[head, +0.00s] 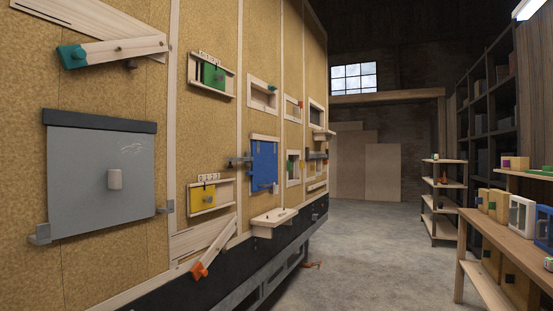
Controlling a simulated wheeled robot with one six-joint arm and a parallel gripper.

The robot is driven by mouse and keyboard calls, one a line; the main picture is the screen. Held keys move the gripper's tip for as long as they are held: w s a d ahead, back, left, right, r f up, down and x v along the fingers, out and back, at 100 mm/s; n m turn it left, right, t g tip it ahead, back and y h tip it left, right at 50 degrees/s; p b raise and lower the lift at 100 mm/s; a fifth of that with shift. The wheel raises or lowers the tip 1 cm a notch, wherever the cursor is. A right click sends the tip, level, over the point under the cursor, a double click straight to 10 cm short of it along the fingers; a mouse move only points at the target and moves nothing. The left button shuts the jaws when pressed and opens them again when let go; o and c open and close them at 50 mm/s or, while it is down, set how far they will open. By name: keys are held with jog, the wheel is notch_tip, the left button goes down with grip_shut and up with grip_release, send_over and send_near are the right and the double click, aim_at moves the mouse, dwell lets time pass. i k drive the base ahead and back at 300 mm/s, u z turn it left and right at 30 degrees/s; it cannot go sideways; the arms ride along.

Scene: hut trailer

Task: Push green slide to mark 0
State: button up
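The green slide (209,74) is a small green panel with a dark knob. It sits in a pale wooden frame (210,90) on the upper part of the trailer wall, left of the picture's middle. Dark upright strips show in the opening to the left of the green panel. A strip of small number marks (210,56) runs along the top of the frame. The digits are too small to read surely, and I cannot tell which mark the slide stands at. My gripper is not in view.
A similar yellow slide (202,196) with number marks sits lower on the wall. A grey panel (100,180), a green-ended wooden bar (112,52), a blue panel (264,165) and a small ledge (274,217) jut nearby. The concrete floor (370,245) is open; a workbench (500,235) stands right.

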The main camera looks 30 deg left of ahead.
aim_at(213, 77)
jog(key=u, duration=0.4)
jog(key=i, duration=1.75)
jog(key=u, duration=0.5)
